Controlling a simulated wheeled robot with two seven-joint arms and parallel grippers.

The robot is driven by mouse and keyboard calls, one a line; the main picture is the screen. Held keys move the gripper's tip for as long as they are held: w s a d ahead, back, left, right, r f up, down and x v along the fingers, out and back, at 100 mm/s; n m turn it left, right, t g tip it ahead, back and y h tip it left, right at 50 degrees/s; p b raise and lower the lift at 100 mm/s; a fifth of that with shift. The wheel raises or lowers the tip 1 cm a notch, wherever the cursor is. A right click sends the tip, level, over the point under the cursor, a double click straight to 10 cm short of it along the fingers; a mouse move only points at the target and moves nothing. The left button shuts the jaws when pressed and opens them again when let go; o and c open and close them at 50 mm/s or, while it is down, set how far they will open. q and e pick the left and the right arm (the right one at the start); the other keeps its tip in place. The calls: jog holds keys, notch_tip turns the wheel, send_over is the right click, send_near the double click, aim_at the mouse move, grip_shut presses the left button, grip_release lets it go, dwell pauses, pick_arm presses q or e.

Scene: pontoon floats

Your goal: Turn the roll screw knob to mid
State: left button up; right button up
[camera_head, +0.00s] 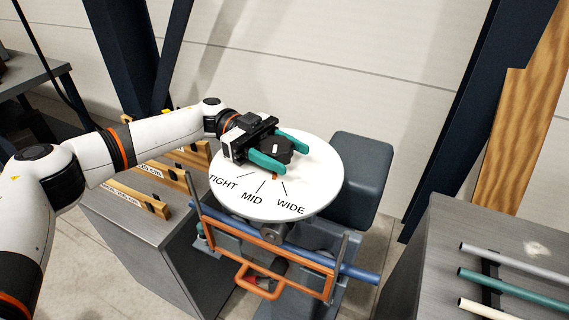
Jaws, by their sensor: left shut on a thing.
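The roll screw knob (286,149) is a dark knob on top of a round white dial plate (322,168). The plate carries three black lines lettered TIGHT, MID and WIDE along its near side. A small orange pointer (275,177) shows at the knob's near edge, between the MID and WIDE lines. My left gripper (290,157) reaches in from the left, its teal fingers on either side of the knob and shut on it. The fingers and gripper body hide part of the knob. My right gripper is not in view.
Below the dial is a machine with an orange frame (262,236), a blue bar (357,272) and a grey block (361,165). A left bench (140,235) holds wooden racks (143,198). A right bench (450,231) holds several coloured rods (510,287). Dark posts stand behind.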

pick_arm(q)
jog(key=m+g+y+b, duration=0.2)
jog(key=shift+s+f+g, duration=0.1)
jog(key=shift+f+g, duration=0.05)
jog(key=shift+g, duration=0.25)
jog(key=shift+s+a+m+g+y+b, duration=0.1)
jog(key=shift+a+m+g+y+b, duration=0.05)
jog(key=shift+m+g+y+b, duration=0.75)
jog(key=shift+r, duration=0.2)
jog(key=o, duration=1)
jog(key=shift+c, duration=0.2)
